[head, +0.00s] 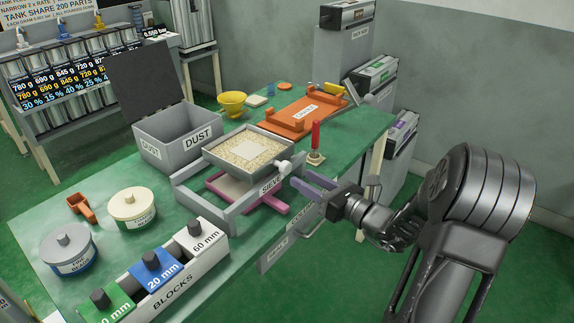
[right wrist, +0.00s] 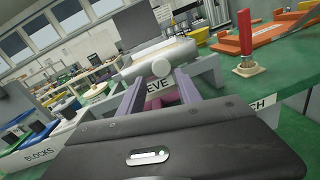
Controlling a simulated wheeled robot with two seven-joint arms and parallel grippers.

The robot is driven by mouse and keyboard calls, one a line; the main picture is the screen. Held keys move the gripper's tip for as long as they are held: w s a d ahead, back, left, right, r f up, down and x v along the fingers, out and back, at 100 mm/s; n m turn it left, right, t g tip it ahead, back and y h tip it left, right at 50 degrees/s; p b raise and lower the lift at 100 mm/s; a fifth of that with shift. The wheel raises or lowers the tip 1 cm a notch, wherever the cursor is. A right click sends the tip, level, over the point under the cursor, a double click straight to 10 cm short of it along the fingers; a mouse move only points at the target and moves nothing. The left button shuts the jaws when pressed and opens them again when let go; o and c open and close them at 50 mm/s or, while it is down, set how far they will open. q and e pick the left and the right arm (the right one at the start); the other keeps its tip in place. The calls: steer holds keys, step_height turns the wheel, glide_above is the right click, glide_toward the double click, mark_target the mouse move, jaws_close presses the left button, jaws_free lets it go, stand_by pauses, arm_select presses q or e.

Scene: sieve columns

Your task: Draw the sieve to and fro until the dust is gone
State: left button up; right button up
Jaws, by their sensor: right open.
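The sieve (head: 247,153) is a grey square pan of pale grainy material with a lighter square patch in its middle. It rests on a grey frame labelled SIEVE (head: 207,199). A white round knob (head: 284,168) sits on the sieve's near right side and also shows in the right wrist view (right wrist: 161,68). A magenta tray (head: 272,204) lies under the sieve, partly hidden. My right gripper (head: 299,178) is open, its purple fingers pointing at the knob. In the right wrist view the knob appears between and beyond the fingertips; contact cannot be told. My left gripper is out of view.
A grey DUST bin (head: 173,153) with a raised dark lid stands behind left. The BLOCKS rack (head: 178,288) and lidded tubs (head: 133,213) are on the near left. A red-handled tool (head: 316,140) stands right of the sieve. An orange tray (head: 285,124) lies behind.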

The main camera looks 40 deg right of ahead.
mark_target(288, 170)
steer(key=w, duration=0.5)
steer(key=w+a, duration=0.1)
steer(key=w, duration=0.1)
steer(key=shift+w+a, duration=0.1)
steer(key=shift+w, duration=0.25)
jaws_close()
stand_by(0.3)
steer(key=shift+f, duration=0.1)
stand_by(0.9)
